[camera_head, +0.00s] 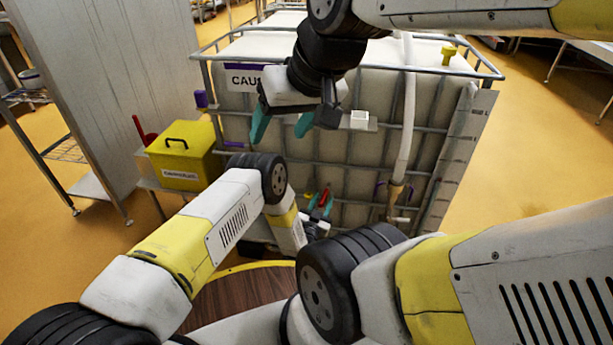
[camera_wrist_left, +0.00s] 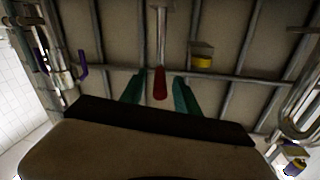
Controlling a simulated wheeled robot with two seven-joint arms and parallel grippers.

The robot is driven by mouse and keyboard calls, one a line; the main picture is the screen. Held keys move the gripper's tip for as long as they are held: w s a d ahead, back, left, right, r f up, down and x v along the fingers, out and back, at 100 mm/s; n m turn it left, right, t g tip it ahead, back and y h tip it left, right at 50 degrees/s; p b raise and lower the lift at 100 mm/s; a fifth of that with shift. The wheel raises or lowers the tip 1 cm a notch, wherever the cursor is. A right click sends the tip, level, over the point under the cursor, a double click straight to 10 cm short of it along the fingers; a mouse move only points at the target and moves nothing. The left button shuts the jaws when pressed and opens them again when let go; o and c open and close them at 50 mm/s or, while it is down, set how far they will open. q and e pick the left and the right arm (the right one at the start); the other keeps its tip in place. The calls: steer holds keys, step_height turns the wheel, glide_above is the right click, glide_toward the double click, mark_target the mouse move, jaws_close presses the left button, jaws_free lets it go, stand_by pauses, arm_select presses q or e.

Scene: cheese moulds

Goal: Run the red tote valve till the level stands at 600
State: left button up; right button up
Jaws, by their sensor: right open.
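The tote is a large off-white tank in a grey metal cage (camera_head: 350,88), with a partly hidden label starting "CAU". A red valve handle (camera_head: 325,197) shows low on its front. The left wrist view shows the red handle (camera_wrist_left: 160,84) on a pale metal stem. My left gripper (camera_head: 320,203) is at the handle; in its wrist view the teal fingertips (camera_wrist_left: 158,92) stand apart on either side of it, with gaps visible. My right gripper (camera_head: 282,125) is open and empty in front of the tote's upper part. I cannot read a level.
A white hose (camera_head: 406,110) hangs down the tote's front. A yellow box (camera_head: 182,154) stands left of the tote, beside a tall grey panel (camera_head: 125,90). My arms cover much of the foreground. Yellow floor is clear at right.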

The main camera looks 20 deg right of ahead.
mark_target(328, 189)
arm_select(q)
steer(key=shift+x, duration=2)
jaws_close()
